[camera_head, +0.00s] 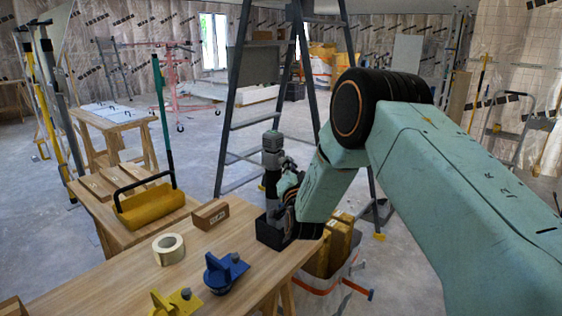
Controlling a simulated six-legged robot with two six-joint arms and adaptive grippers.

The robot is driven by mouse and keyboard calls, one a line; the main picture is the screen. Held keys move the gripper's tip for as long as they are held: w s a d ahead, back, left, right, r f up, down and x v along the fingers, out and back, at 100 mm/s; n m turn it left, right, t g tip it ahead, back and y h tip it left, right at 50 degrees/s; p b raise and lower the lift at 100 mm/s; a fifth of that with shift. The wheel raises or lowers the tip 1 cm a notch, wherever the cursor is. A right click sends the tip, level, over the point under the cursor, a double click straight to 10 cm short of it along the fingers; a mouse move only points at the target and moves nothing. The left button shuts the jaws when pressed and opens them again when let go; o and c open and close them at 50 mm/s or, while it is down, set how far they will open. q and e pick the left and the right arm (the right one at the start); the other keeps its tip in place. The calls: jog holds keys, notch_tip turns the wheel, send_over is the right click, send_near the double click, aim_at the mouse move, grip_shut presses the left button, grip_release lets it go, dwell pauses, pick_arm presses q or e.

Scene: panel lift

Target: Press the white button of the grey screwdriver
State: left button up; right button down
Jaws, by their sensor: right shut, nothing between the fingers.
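The grey screwdriver (272,142) stands upright at the right far edge of the wooden table, grey at the top and black below. Its lower part meets a black block-like base (268,234) on the table. My right gripper (284,190) is right against or just beside the screwdriver's body; I cannot tell whether it touches. It is shut with nothing held, and my right forearm hides much of it. The white button cannot be made out. My left gripper is not in view.
A stepladder (231,130) stands behind.

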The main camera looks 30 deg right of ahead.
jog(key=shift+w+d+f+b, duration=0.1)
jog(key=shift+w+b, duration=0.25)
jog(key=shift+w, duration=0.05)
dwell(0.8)
jog(key=shift+w+d+f, duration=0.1)
jog(key=shift+w, duration=0.05)
jog(key=shift+s, duration=0.5)
dwell(0.3)
